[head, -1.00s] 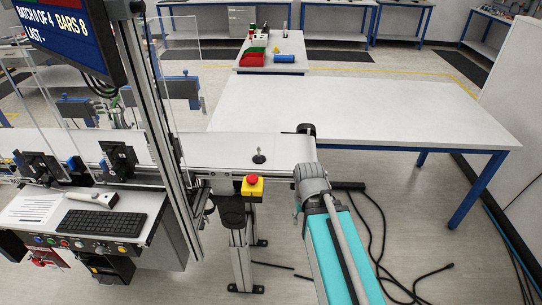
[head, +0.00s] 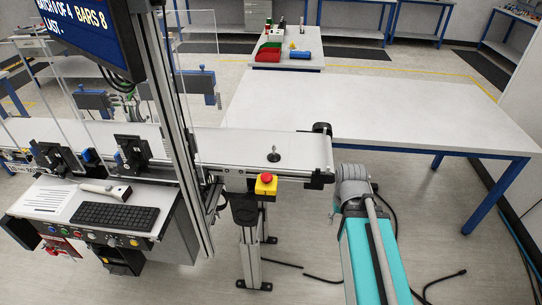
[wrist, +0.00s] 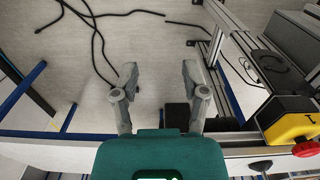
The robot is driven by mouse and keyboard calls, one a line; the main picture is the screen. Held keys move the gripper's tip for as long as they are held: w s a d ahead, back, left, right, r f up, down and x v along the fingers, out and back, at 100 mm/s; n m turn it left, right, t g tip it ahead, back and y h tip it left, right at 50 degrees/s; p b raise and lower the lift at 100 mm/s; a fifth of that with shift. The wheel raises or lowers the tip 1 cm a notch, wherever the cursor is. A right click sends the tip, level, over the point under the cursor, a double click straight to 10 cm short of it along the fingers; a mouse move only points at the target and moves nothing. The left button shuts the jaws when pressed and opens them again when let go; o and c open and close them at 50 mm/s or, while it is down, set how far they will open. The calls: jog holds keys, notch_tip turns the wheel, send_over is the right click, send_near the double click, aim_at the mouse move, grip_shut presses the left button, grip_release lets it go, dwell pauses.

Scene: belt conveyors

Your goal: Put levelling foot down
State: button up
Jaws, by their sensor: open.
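The levelling foot (head: 273,155) stands upright on the pale belt of the conveyor (head: 225,146), near its right-hand end. It is small and dark, with a thin stem rising from a round base. In the wrist view a dark round piece at the lower right edge looks like the levelling foot (wrist: 260,165). My gripper (wrist: 159,76) is open, with nothing between its fingers. It points at the floor beside the conveyor, apart from the foot. The head view shows my arm near the conveyor's end, but not the fingers.
A red-topped yellow stop button (head: 266,184) hangs on the conveyor's front side; it is at the right in the wrist view. A large bare table (head: 400,115) stands behind the conveyor end. Black cables (wrist: 95,40) lie on the floor. A screen post rises at left.

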jog(key=w+r+n+p, duration=0.3)
jog(key=w+r, duration=0.1)
jog(key=w, duration=0.1)
notch_tip(320, 180, up, 16)
jog(key=n+p, duration=1.7)
send_over(274, 155)
jog(key=shift+w+d+f+n, duration=0.15)
jog(key=shift+w+f+n, duration=0.05)
jog(key=shift+w+n, duration=0.15)
jog(key=shift+f+b, duration=0.15)
jog(key=shift+b, duration=0.25)
notch_tip(274, 155, down, 8)
jog(key=b, duration=0.8)
jog(key=shift+f, duration=0.15)
jog(key=shift+f, duration=0.1)
jog(key=shift+f+b, duration=2.5)
jog(key=shift+b, duration=0.25)
